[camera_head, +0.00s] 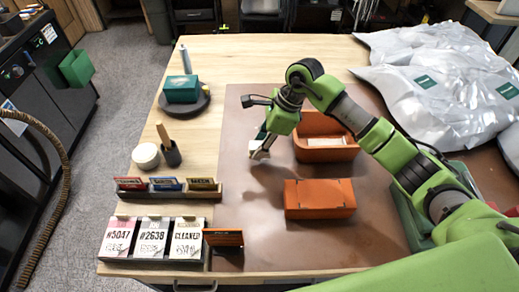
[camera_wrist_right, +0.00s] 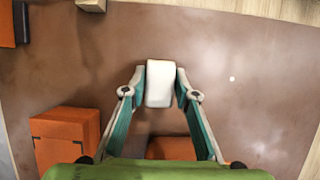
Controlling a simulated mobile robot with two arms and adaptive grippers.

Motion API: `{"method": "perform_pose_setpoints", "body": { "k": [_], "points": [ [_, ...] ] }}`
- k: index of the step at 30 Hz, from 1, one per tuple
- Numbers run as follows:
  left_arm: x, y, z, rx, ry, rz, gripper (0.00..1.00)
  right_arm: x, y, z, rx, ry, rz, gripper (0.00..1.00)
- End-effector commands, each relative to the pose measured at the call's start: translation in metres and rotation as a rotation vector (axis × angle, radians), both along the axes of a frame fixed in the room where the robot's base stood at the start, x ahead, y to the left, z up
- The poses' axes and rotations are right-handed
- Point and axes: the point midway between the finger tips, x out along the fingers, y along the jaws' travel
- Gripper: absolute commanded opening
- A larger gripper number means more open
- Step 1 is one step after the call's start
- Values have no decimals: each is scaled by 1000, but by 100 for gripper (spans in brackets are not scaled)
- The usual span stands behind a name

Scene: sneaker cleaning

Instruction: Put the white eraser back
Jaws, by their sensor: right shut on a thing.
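My right gripper (camera_head: 262,147) hangs over the brown mat (camera_head: 270,235), left of the open orange container. It is shut on the white eraser (camera_wrist_right: 160,83), a rounded white block between the two fingertips in the right wrist view. In the head view the eraser (camera_head: 258,151) is small and partly covered by the fingers. It appears to be held above the mat. The orange container (camera_head: 325,153) has a whitish thing (camera_head: 326,141) inside. My left gripper is not in view.
A closed orange box (camera_head: 320,198) lies in front of the container. Card holders (camera_head: 165,192) and labelled cards (camera_head: 152,239) stand at the left front. A green box (camera_head: 181,90) sits on a dark round stand. Silver bags (camera_head: 440,85) fill the back right. The mat's left part is clear.

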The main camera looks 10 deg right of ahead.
Motion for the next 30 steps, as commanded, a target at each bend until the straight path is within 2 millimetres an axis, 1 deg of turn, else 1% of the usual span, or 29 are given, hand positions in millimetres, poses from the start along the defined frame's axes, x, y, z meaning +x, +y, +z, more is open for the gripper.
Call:
{"method": "perform_pose_setpoints", "body": {
  "k": [1, 3, 6, 9, 16, 19, 20, 21, 22, 30],
  "points": [
    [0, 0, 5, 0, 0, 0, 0, 2, -1, -4, -1, 6, -3, 10],
    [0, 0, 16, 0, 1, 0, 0, 0, 0, -13, 1, 7, -2, 10],
    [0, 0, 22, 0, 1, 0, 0, 1, 0, -25, 1, 5, -2, 10],
    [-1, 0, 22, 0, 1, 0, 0, 2, -1, -32, -1, 1, -1, 10],
    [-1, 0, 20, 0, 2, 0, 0, 2, -1, -34, -1, 1, -1, 10],
    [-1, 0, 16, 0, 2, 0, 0, 2, -1, -37, -1, 1, -1, 10],
    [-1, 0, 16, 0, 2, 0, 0, 2, -1, -37, -2, 1, -1, 30],
    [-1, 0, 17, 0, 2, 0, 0, 2, -1, -36, -1, 1, -1, 40],
    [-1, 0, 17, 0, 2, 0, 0, 2, -1, -36, -1, 1, -1, 44],
    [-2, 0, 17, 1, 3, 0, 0, 2, -1, -35, -1, 1, -1, 44]
  ]
}}
